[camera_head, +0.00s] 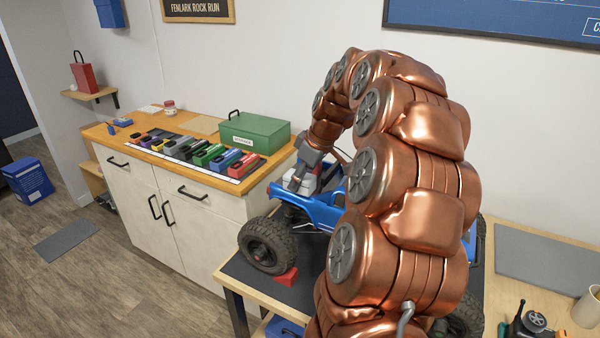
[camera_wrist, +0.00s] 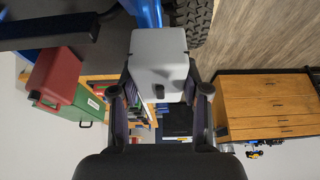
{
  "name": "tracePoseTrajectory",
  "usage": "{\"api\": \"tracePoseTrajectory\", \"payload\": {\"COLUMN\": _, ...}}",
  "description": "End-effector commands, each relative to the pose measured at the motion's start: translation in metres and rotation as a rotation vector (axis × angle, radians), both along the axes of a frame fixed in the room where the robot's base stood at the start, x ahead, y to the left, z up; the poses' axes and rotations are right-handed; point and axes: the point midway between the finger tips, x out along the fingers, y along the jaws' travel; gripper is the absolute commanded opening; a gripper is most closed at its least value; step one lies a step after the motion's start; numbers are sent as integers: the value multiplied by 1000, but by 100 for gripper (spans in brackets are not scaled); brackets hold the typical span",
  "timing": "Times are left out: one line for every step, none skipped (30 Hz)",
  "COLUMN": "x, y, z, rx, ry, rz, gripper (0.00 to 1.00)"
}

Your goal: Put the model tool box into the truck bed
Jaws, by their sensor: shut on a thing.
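A light grey box with a dark latch (camera_wrist: 158,62), which looks like the model tool box, is between the two fingers of my gripper (camera_wrist: 158,90) in the wrist view. My gripper is shut on it. In the head view my gripper (camera_head: 300,178) is low over the blue truck (camera_head: 318,212), with a pale bit of the box showing beside it. The truck's blue body (camera_wrist: 147,12) also shows beside the box in the wrist view. My arm hides much of the truck and its bed, so I cannot tell whether the box touches the bed.
The truck stands on a dark mat on a bench, with a red block (camera_head: 288,277) by its front wheel. A green case (camera_head: 254,133) and several coloured pieces are on the wooden counter (camera_head: 200,176). A red box (camera_wrist: 55,82) shows at left in the wrist view.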

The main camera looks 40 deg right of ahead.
Motion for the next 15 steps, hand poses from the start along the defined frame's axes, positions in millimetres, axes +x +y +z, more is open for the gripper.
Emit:
{"api": "tracePoseTrajectory", "payload": {"x": 5, "y": -6, "z": 1, "rx": 0, "ry": 2, "rz": -2, "gripper": 5}}
{"api": "tracePoseTrajectory", "payload": {"x": 8, "y": -8, "z": 0, "rx": 0, "ry": 2, "rz": -2, "gripper": 5}}
{"api": "tracePoseTrajectory", "payload": {"x": 12, "y": -12, "z": -1, "rx": 1, "ry": 2, "rz": -3, "gripper": 5}}
{"api": "tracePoseTrajectory", "payload": {"x": 14, "y": -14, "z": -1, "rx": 1, "ry": 3, "rz": -2, "gripper": 5}}
{"api": "tracePoseTrajectory", "payload": {"x": 17, "y": -17, "z": -1, "rx": 1, "ry": 1, "rz": -1, "gripper": 5}}
{"api": "tracePoseTrajectory", "payload": {"x": 21, "y": -20, "z": -2, "rx": 1, "ry": 1, "rz": -1, "gripper": 5}}
{"api": "tracePoseTrajectory", "payload": {"x": 24, "y": -23, "z": -2, "rx": 1, "ry": 1, "rz": -1, "gripper": 5}}
{"api": "tracePoseTrajectory", "payload": {"x": 26, "y": -25, "z": -3, "rx": 2, "ry": 2, "rz": -1, "gripper": 5}}
{"api": "tracePoseTrajectory", "payload": {"x": 30, "y": -29, "z": -3, "rx": 1, "ry": 1, "rz": -1, "gripper": 5}}
{"api": "tracePoseTrajectory", "payload": {"x": 33, "y": -32, "z": -3, "rx": 0, "ry": 1, "rz": -2, "gripper": 5}}
{"api": "tracePoseTrajectory", "payload": {"x": 36, "y": -35, "z": -3, "rx": 0, "ry": 1, "rz": -2, "gripper": 5}}
{"api": "tracePoseTrajectory", "payload": {"x": 39, "y": -38, "z": -4, "rx": 0, "ry": 0, "rz": -2, "gripper": 5}}
{"api": "tracePoseTrajectory", "payload": {"x": 41, "y": -40, "z": -4, "rx": 0, "ry": 0, "rz": -2, "gripper": 5}}
{"api": "tracePoseTrajectory", "payload": {"x": 43, "y": -42, "z": -4, "rx": 1, "ry": 0, "rz": -2, "gripper": 5}}
{"api": "tracePoseTrajectory", "payload": {"x": 46, "y": -44, "z": -5, "rx": 2, "ry": 1, "rz": -2, "gripper": 5}}
